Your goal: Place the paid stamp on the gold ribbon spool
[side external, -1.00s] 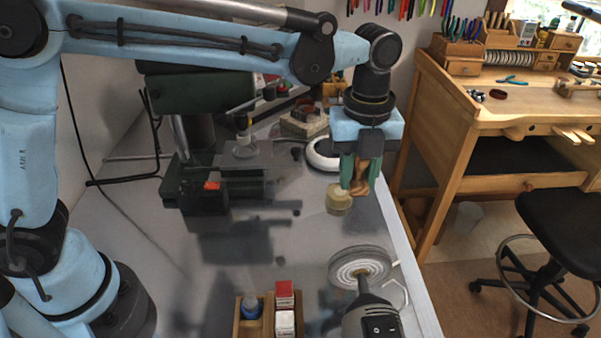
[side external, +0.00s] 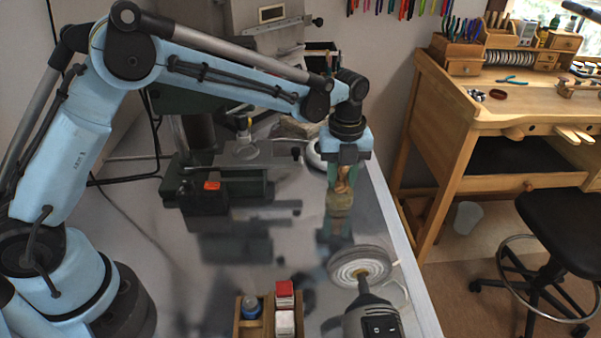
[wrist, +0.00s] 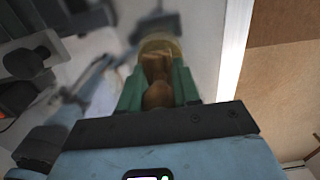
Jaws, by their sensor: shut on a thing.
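My gripper (side external: 341,186) points down with its green fingers shut on the brown wooden paid stamp (side external: 342,182). The stamp looks about upright in the side view. The pale gold ribbon spool (side external: 340,201) stands on the grey table directly below it. In the wrist view the stamp (wrist: 156,70) sits between the fingers, and the round spool (wrist: 160,43) shows just past its far end. The stamp overlaps the spool in both views; I cannot tell whether its lower end touches the top. The stamp's underside is hidden.
A round ridged disc (side external: 359,267) and a grey motor tool (side external: 371,318) lie in front of the spool. A wooden box (side external: 240,326) with a blue-capped bottle and small boxes is at the front. A dark green vise (side external: 218,187) stands left. The table's right edge is close.

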